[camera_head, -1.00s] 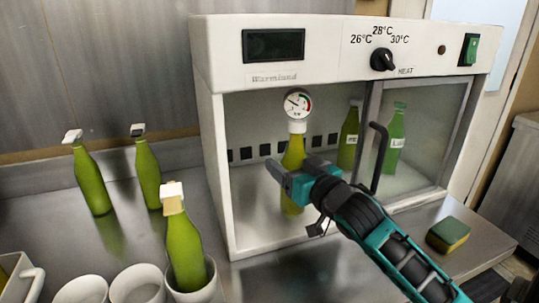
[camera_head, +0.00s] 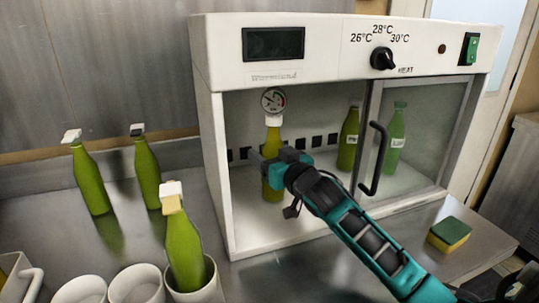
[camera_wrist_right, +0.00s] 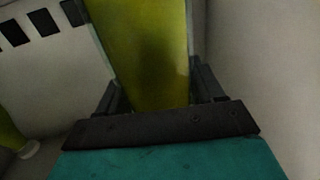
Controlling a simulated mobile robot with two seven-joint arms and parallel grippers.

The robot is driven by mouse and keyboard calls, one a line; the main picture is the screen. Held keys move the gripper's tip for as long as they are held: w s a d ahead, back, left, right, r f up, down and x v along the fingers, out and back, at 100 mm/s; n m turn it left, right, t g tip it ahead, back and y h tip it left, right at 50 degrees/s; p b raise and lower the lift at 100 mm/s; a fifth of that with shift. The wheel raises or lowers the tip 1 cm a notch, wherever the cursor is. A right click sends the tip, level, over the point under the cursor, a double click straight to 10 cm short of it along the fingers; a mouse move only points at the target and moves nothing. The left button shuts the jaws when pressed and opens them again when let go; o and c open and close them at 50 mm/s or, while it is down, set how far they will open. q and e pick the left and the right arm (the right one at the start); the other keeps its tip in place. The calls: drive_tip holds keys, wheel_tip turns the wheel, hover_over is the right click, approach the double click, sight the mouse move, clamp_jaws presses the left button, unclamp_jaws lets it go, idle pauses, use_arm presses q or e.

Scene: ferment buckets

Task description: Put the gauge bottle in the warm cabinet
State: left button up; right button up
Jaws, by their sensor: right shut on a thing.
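The gauge bottle (camera_head: 273,135) is green-yellow with a white cap and a round dial (camera_head: 273,100) on top. It is upright inside the open left part of the warm cabinet (camera_head: 222,60). My right gripper (camera_head: 270,165) reaches in through the opening and is shut on the bottle's body. In the right wrist view the bottle (camera_wrist_right: 148,50) stands between the two fingers, close to a cabinet wall. Whether its base touches the cabinet floor I cannot tell. My left gripper is out of view.
Two labelled bottles, one green (camera_head: 348,140) and one behind the glass door (camera_head: 394,140), stand inside at the right. The door has a dark handle (camera_head: 374,160). Swing-top bottles (camera_head: 92,180) and white cups (camera_head: 137,285) stand at the left. A sponge (camera_head: 449,235) lies at the right.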

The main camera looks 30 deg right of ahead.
drive_tip(key=shift+r, duration=0.15)
drive_tip(key=o, duration=1.2)
drive_tip(key=shift+f, duration=0.3)
drive_tip(key=shift+c, duration=0.2)
drive_tip(key=o, duration=0.5)
drive_tip(key=shift+c, duration=0.2)
drive_tip(key=shift+s+r, duration=0.1)
drive_tip(key=shift+r, duration=0.1)
drive_tip(key=s, duration=1.2)
drive_tip(key=shift+a, duration=0.25)
